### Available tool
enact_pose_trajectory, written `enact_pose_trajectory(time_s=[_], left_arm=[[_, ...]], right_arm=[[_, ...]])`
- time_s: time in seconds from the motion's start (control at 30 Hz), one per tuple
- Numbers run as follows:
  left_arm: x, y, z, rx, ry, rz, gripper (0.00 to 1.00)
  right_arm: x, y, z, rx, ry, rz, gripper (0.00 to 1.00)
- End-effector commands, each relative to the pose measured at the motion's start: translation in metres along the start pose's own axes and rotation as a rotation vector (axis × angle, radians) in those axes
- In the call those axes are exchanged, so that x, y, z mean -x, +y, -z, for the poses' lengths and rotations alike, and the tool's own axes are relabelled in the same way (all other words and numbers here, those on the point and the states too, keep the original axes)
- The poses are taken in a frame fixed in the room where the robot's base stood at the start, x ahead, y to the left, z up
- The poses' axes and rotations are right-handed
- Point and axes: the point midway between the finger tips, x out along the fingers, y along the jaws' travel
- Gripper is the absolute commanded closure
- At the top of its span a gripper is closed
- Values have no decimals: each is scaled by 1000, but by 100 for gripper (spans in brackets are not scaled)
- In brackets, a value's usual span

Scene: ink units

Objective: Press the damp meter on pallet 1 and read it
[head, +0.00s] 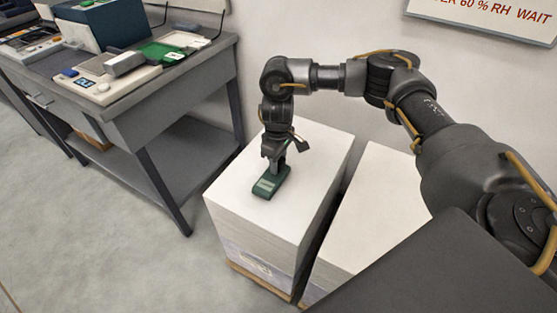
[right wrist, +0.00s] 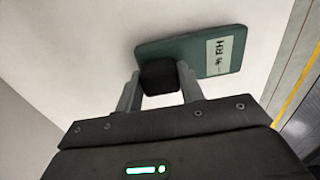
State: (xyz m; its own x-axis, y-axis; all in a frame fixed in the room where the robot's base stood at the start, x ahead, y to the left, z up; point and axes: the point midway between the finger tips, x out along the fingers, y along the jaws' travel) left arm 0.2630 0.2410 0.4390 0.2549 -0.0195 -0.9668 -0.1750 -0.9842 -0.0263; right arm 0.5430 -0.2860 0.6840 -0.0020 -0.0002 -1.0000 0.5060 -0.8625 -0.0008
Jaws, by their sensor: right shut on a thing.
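The damp meter (head: 270,182) is a dark green block with a pale label face. It lies on top of the nearer white paper stack (head: 238,190). My right gripper (head: 277,163) reaches down from above at its far end. In the right wrist view my right gripper (right wrist: 158,75) is shut on the black grip of the damp meter (right wrist: 215,52). The meter's pale face shows "RH" and a short mark that I cannot read clearly. I cannot tell whether the meter is pressed into the paper. My left gripper is out of view.
A second white stack (head: 375,195) stands to the right, with a narrow gap between. A grey workbench (head: 165,95) with several devices and a green item (head: 160,53) stands at the left. A wall sign (head: 490,17) mentions 60 % RH and WAIT. Floor is clear in front.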

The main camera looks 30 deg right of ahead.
Motion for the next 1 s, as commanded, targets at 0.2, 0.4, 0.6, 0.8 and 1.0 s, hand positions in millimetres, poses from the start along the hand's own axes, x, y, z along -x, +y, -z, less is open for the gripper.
enact_pose_trajectory(time_s=[0.2, 0.4, 0.6, 0.8, 1.0], left_arm=[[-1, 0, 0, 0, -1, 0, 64], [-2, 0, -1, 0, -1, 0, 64], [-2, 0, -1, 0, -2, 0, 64], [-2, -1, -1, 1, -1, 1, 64], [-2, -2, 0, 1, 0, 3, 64]], right_arm=[[-2, 0, 0, 0, 1, 0, 91], [-5, 0, 1, 0, 1, 0, 91], [-7, 0, 1, 0, 1, 0, 91], [-7, 0, 1, 1, 1, 0, 91], [-7, 0, 1, 1, 1, 0, 91]])
